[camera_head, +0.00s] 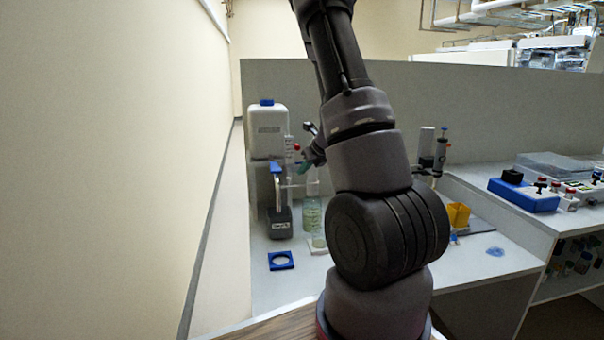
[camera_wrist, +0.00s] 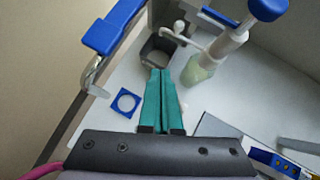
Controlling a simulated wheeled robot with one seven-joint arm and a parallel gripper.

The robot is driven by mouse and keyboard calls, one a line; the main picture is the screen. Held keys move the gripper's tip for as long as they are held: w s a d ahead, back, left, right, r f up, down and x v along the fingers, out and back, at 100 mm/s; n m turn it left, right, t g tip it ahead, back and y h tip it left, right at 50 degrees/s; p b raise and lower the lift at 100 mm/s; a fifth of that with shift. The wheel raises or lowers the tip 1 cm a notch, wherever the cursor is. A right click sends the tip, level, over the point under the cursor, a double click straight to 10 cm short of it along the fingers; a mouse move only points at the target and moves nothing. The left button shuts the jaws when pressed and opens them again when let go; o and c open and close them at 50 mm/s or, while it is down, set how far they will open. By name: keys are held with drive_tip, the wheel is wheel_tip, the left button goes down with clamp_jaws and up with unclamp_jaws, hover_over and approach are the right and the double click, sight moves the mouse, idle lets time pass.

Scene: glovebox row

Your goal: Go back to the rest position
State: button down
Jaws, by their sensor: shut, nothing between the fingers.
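My gripper (camera_head: 306,167) shows only in part in the head view, in the air above the left end of the bench, behind my arm. In the wrist view its teal fingers (camera_wrist: 160,73) lie together with nothing between them. They point toward a dark square container (camera_wrist: 157,51) and a bottle of pale green liquid (camera_wrist: 197,70). I cannot tell whether the fingertips touch either one. My arm hides the middle of the bench in the head view.
A white canister (camera_head: 268,133) stands at the back left. A blue-topped grey device (camera_head: 280,220), the green bottle (camera_head: 312,214) and a flat blue square frame (camera_head: 281,261) stand near it. A yellow holder (camera_head: 459,214) is right of my arm. A wall (camera_head: 120,170) bounds the left.

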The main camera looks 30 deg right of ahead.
idle(0.3)
drive_tip(key=s+a+r+n+g+y, duration=0.1)
drive_tip(key=s+a+r+n+y, duration=0.1)
drive_tip(key=s+a+r+n, duration=0.45)
drive_tip(key=s+a+r+n+y, duration=0.35)
drive_tip(key=a+r+n, duration=0.45)
drive_tip(key=a+r, duration=0.3)
drive_tip(key=s+a+r+n+h, duration=0.1)
drive_tip(key=s+r+n+h, duration=0.1)
drive_tip(key=s+n, duration=0.6)
drive_tip(key=s+r+n+h, duration=0.3)
drive_tip(key=s+r+n, duration=0.2)
drive_tip(key=s, duration=0.7)
drive_tip(key=shift+a+r+n, duration=0.25)
drive_tip(key=shift+a+n, duration=0.1)
drive_tip(key=shift+n, duration=1)
